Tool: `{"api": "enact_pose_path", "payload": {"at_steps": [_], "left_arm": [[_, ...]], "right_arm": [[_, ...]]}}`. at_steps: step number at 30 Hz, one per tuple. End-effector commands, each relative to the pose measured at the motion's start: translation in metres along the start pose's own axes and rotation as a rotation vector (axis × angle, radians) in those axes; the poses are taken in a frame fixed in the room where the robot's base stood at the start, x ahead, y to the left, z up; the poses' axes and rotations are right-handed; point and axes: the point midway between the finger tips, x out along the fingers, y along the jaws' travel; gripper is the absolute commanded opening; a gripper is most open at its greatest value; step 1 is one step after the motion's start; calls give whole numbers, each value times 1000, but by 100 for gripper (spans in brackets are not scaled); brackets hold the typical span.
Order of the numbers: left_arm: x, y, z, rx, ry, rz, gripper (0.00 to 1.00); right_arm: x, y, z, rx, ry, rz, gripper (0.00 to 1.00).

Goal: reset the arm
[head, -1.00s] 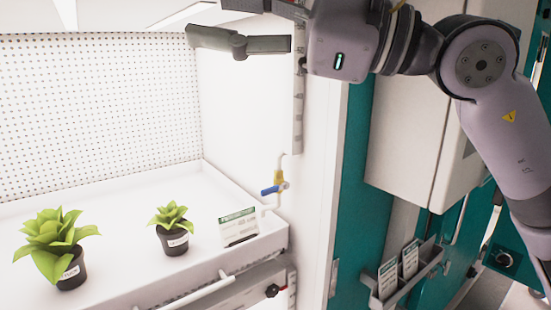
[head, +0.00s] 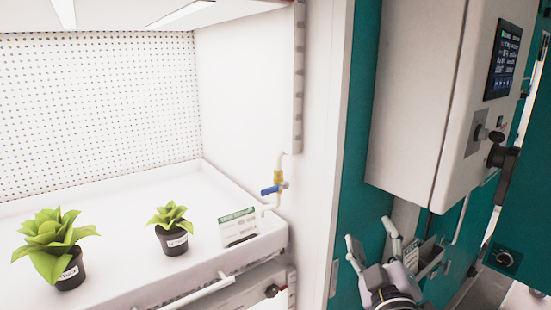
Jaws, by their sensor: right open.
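My right gripper (head: 373,254) is low at the right of centre in the head view. Its two fingers point up and stand apart, with nothing between them. It is in front of the teal chamber side and partly hides the card holder behind it. My left gripper is not in view.
A larger potted plant (head: 55,245) and a smaller one (head: 172,228) stand on the white chamber shelf (head: 120,190). A label card (head: 238,226) and a blue-handled valve (head: 273,189) are at its right end. A control box (head: 424,105) with a screen juts out at right.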

Motion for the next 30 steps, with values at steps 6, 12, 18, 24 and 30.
{"api": "enact_pose_path", "payload": {"at_steps": [6, 12, 18, 24, 30], "left_arm": [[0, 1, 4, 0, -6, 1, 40], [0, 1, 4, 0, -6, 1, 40], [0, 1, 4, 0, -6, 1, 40], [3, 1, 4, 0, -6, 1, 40], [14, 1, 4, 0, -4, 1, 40]], "right_arm": [[-86, -88, 121, 232, -441, -277, 56], [-194, -146, 187, 381, -808, -485, 56], [-285, -175, 213, 468, -1074, -629, 56], [-356, -193, 226, 517, -1273, -732, 56], [-352, -245, 273, 506, -1283, -740, 56]]}}
